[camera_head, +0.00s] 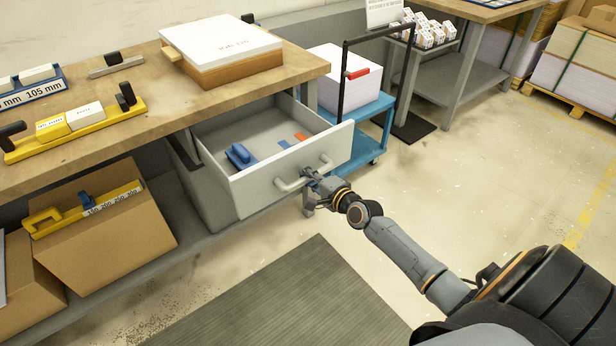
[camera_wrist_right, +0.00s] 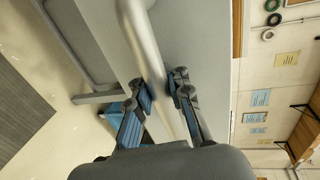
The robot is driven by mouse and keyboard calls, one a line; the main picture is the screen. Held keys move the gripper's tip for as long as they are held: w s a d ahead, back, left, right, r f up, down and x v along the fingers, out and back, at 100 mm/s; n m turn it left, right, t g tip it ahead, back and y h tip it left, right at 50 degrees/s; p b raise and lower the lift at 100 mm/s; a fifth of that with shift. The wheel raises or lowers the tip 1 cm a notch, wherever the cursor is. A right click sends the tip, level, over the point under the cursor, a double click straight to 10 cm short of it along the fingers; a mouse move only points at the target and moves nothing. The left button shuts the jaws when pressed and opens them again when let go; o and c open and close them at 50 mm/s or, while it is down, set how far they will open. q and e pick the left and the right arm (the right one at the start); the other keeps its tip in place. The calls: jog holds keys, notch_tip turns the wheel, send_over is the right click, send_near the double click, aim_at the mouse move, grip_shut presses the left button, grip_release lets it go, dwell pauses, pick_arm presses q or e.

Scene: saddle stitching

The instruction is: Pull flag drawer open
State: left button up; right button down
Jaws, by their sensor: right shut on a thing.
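The flag drawer (camera_head: 262,195) under the wooden bench is open, pulled out so its inside shows. Its light grey front carries a bar handle (camera_head: 291,184). Inside lie a blue block-like item (camera_head: 240,156) and small blue and orange flat pieces (camera_head: 300,136). My right gripper (camera_head: 309,174) is shut on the handle. In the right wrist view the handle bar (camera_wrist_right: 146,45) runs between the two fingers (camera_wrist_right: 160,97). My left gripper is not in view.
The wooden bench (camera_head: 130,86) above holds a white-topped box (camera_head: 222,45) and yellow gauges. A blue cart (camera_head: 372,112) stands just behind the drawer. Cardboard boxes (camera_head: 110,225) sit on the lower shelf at left. A grey mat (camera_head: 285,300) lies on open floor in front.

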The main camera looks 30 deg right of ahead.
jog(key=shift+w+r, duration=0.1)
jog(key=shift+r, duration=0.1)
jog(key=c, duration=1.2)
grip_release()
jog(key=shift+f, duration=0.1)
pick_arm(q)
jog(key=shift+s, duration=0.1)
pick_arm(e)
jog(key=v, duration=1.2)
jog(key=shift+a, duration=0.1)
